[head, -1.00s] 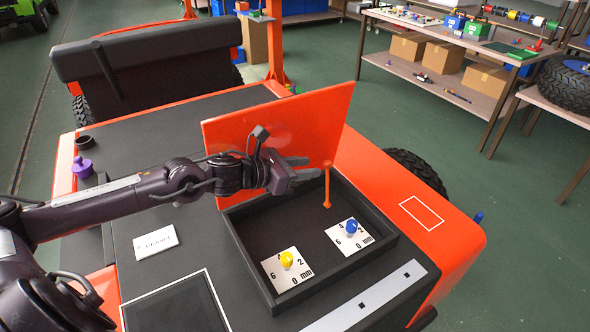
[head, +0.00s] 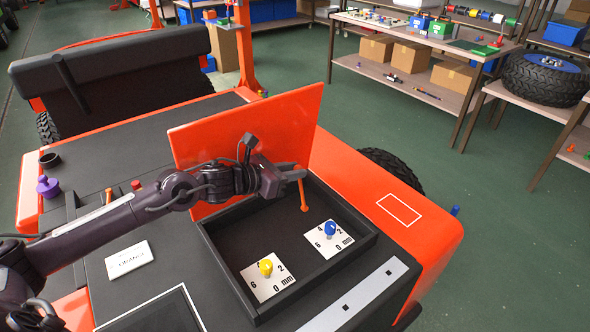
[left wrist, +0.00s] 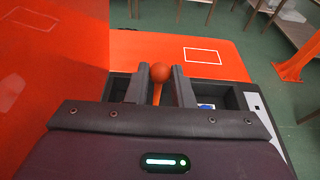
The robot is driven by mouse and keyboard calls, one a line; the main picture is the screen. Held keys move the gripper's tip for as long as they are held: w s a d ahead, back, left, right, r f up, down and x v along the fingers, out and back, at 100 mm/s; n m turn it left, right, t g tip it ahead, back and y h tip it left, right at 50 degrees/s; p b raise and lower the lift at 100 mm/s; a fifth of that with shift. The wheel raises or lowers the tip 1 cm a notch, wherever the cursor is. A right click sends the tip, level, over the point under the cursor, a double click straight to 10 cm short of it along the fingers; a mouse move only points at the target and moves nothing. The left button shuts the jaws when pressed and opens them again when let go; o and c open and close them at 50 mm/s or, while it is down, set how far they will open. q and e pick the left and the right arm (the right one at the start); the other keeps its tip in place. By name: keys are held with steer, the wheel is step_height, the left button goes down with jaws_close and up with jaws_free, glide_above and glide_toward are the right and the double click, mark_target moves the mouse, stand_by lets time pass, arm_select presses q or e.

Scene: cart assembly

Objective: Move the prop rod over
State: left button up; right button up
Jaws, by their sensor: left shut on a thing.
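The prop rod (head: 304,196) is a thin orange rod standing at the far right corner of the open black compartment (head: 322,277), beside the raised orange lid (head: 255,125). My left gripper (head: 292,172) is shut on the rod near its upper end. In the left wrist view, the rod's round orange head (left wrist: 160,72) shows between the two dark fingers (left wrist: 160,88). Whether the rod touches the lid is not clear. My right gripper is not in view.
Inside the compartment are two white scale plates, one with a yellow knob (head: 265,267), one with a blue knob (head: 330,230). A white label card (head: 129,259) and a purple knob (head: 47,187) lie to the left. Shelves with boxes (head: 440,75) stand well behind.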

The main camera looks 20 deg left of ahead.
arm_select(q)
steer(key=s+a, duration=0.1)
steer(key=s+f, duration=0.1)
steer(key=shift+s+a+b, duration=0.35)
steer(key=shift+s+b, duration=0.05)
steer(key=shift+s+a+f, duration=0.35)
steer(key=shift+s, duration=0.2)
steer(key=shift+s+a+f, duration=0.3)
steer(key=shift+s+f, duration=0.1)
steer(key=shift+s, duration=0.2)
steer(key=shift+s+a+f, duration=0.35)
steer(key=shift+s, duration=0.2)
steer(key=shift+f, duration=0.1)
